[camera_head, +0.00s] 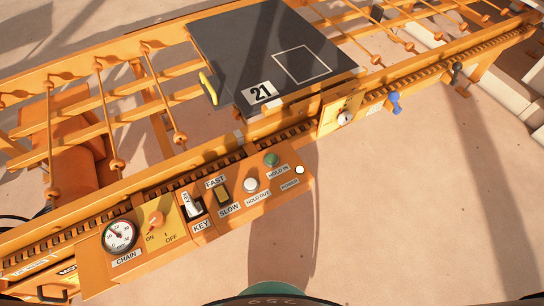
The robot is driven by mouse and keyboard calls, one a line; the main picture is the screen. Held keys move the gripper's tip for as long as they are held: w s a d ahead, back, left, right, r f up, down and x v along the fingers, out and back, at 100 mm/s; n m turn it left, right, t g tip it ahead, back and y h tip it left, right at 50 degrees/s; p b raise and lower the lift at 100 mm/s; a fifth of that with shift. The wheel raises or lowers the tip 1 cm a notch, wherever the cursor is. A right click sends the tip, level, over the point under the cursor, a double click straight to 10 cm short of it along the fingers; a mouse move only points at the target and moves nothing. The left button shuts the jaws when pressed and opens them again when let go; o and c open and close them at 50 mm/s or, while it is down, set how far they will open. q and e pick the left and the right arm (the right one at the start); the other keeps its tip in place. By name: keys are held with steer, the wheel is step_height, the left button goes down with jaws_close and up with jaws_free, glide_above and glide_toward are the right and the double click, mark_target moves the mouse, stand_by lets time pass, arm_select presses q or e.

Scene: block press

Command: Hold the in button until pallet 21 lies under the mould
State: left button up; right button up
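Pallet 21 (240,45) is a dark grey square board with a white "21" label and a white outlined square. It lies on the orange chain conveyor at upper middle, with a yellow handle on its left edge. The green button (270,159), labelled HOLD IN, is near the right end of the orange control panel (205,243). A white button (250,184), labelled HOLD OUT, is to its left. No gripper shows, and nothing touches either button. I cannot make out a mould in this view.
The panel also has a FAST/SLOW switch (222,195), a KEY switch (191,206), an ON/OFF knob (156,221), a CHAIN dial (119,235) and a white POWER lamp (299,170). A blue knob (395,103) sits on the rail at right. Bare floor lies in front.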

arm_select(q)
steer(key=shift+c, duration=0.3)
jaws_close()
stand_by(0.4)
steer(key=shift+w+a, duration=0.1)
stand_by(1.0)
